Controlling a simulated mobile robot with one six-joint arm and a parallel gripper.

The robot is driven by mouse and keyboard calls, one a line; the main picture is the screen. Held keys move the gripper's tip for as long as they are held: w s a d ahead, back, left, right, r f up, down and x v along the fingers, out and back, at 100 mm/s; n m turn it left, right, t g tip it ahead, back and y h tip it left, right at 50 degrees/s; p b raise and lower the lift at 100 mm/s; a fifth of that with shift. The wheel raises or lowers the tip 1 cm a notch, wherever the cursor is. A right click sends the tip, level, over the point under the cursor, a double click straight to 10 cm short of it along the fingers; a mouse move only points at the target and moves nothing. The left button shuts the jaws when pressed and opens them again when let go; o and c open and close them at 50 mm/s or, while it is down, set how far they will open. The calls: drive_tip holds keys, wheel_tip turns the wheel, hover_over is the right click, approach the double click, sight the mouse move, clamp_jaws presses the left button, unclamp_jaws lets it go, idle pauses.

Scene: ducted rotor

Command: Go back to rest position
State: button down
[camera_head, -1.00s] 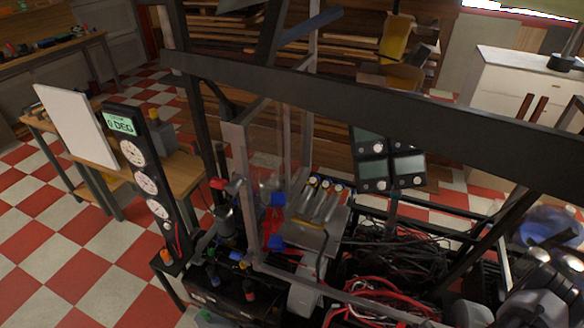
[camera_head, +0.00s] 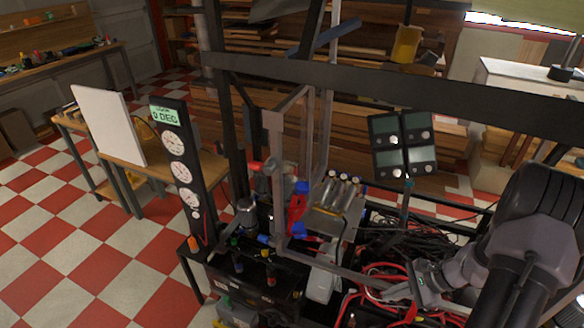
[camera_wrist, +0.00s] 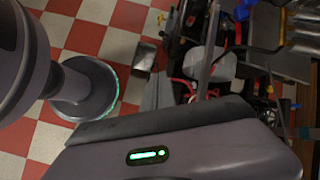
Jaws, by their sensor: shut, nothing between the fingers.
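My gripper (camera_head: 412,288) shows at the lower right of the head view, at the end of my grey and black arm. Its fingers are together with nothing held. It is near the front of the rig, over or beside the red cables (camera_head: 385,275); contact cannot be told. In the wrist view the grey gripper body with a green light fills the bottom. The ducted rotor rig has a dark beam (camera_head: 350,75), a clear panel frame (camera_head: 275,170) and silver cylinders (camera_head: 340,195). A gauge column (camera_head: 180,165) reading "0 DEG" stands at its left.
Four-panel display units (camera_head: 405,145) stand behind the cables. A wooden table (camera_head: 185,160) with a white board (camera_head: 108,122) is at the left. A white cabinet (camera_head: 515,85) stands at the back right. The red and white checkered floor at the left is clear.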

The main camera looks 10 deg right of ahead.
drive_tip(key=w+a+r+n+g+h, duration=0.1)
drive_tip(key=a+r+n, duration=0.3)
drive_tip(key=a+r, duration=0.45)
drive_tip(key=w+a+r+n+h, duration=0.1)
drive_tip(key=w+a+r+n, duration=0.3)
drive_tip(key=r, duration=0.7)
drive_tip(key=s+a+r+n+t+h, duration=0.2)
drive_tip(key=s+a+r+n, duration=0.5)
drive_tip(key=s+a+r, duration=0.5)
drive_tip(key=s+a+t, duration=0.1)
drive_tip(key=s+a, duration=0.1)
drive_tip(key=s, duration=0.1)
drive_tip(key=shift+s+r, duration=0.15)
drive_tip(key=shift+s, duration=0.1)
